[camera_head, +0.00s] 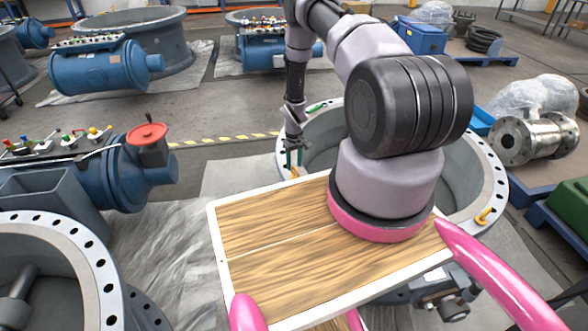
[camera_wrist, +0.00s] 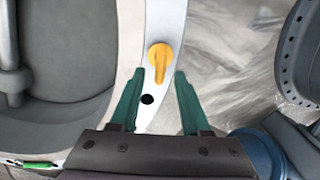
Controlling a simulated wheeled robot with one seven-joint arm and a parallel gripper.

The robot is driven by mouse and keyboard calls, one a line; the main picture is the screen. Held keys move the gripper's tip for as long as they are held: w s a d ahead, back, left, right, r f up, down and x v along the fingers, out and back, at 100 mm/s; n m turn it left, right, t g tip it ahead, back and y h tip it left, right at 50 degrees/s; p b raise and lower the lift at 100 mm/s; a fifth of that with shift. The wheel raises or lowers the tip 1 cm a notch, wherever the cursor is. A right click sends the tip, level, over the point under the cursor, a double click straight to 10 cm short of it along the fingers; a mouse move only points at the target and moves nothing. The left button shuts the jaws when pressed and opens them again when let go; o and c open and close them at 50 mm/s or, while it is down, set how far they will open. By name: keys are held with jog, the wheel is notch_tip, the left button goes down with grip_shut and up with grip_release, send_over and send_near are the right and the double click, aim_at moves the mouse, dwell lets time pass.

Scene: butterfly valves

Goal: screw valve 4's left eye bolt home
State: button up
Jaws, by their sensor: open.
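Valve 4 is the large grey ring body with a white drilled flange (camera_head: 497,180) beyond my wooden deck. Its left eye bolt (camera_head: 295,173) is a small orange piece on the flange's left side, partly hidden by my gripper (camera_head: 294,158). In the wrist view the orange eye bolt (camera_wrist: 160,58) stands on the white flange (camera_wrist: 160,20), its shank pointing down the picture. My gripper (camera_wrist: 158,73) is open, its two green fingers either side of the bolt's lower end, with gaps on both sides. Whether the bolt is seated cannot be told.
A second orange eye bolt (camera_head: 484,216) sits on the flange's right side. A dark bolt hole (camera_wrist: 147,99) lies between my fingers. A green item (camera_wrist: 38,164) lies on the flange. A blue actuator with a red handwheel (camera_head: 147,134) stands to the left.

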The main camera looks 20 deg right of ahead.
aim_at(294, 174)
jog(key=shift+f, duration=1.5)
grip_shut()
